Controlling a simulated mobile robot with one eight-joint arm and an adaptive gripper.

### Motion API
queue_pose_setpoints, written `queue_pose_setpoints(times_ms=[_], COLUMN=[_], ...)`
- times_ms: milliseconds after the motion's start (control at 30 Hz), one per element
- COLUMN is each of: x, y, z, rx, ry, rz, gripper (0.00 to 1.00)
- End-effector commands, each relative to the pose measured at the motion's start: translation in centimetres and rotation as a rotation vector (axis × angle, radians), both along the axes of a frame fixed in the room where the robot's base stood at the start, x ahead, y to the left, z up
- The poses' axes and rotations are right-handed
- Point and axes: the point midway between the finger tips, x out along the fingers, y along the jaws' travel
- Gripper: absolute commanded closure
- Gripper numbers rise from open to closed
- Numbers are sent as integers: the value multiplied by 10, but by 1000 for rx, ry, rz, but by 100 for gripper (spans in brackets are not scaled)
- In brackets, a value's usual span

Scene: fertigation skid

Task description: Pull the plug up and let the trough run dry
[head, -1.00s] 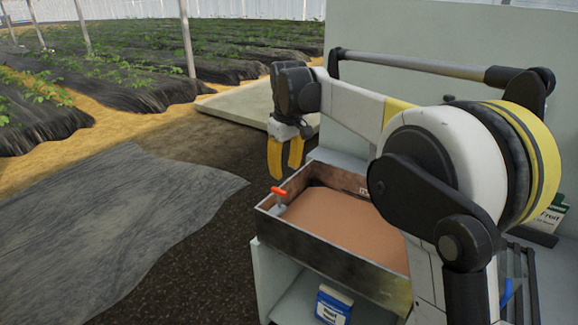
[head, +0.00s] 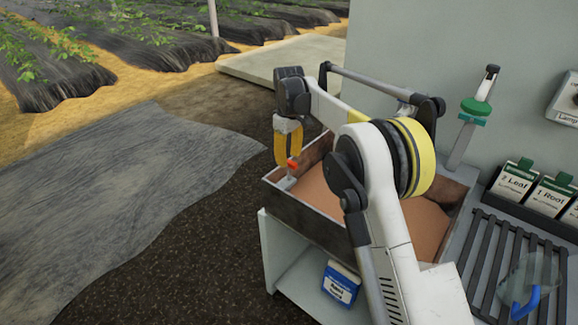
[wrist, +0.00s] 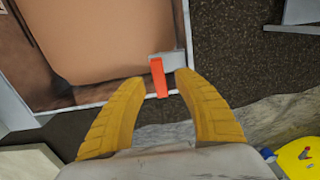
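The trough (head: 312,224) is a rusty-sided metal box on a pale cabinet, holding brown liquid (head: 318,190) with a flat surface. The plug's red handle (head: 293,164) stands at the trough's near left corner, on a grey fitting. In the wrist view the red handle (wrist: 157,78) shows between and just beyond the fingertips. My gripper (head: 287,160) has yellow fingers and hangs over that corner, close to the handle. In the wrist view my gripper (wrist: 162,84) is open with nothing held. I cannot tell whether a finger touches the handle. My arm hides part of the trough.
A blue and white box (head: 341,283) sits on the shelf below the trough. A slatted rack (head: 497,262), labelled packets (head: 512,182) and a green-collared tube (head: 475,112) are to the right. Dark ground and a grey sheet (head: 120,200) lie left, free of obstacles.

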Motion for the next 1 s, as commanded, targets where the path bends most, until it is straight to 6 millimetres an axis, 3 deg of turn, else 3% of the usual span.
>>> queue_pose_setpoints(times_ms=[133,467,600,867,1000], x=[0,0,0,0,0], y=[0,0,0,0,0], z=[-16,-18,-18,-18,-9], rx=[0,0,0,0,0], ry=[0,0,0,0,0], rz=[0,0,0,-1,-1], gripper=[62,62,100,100,100])
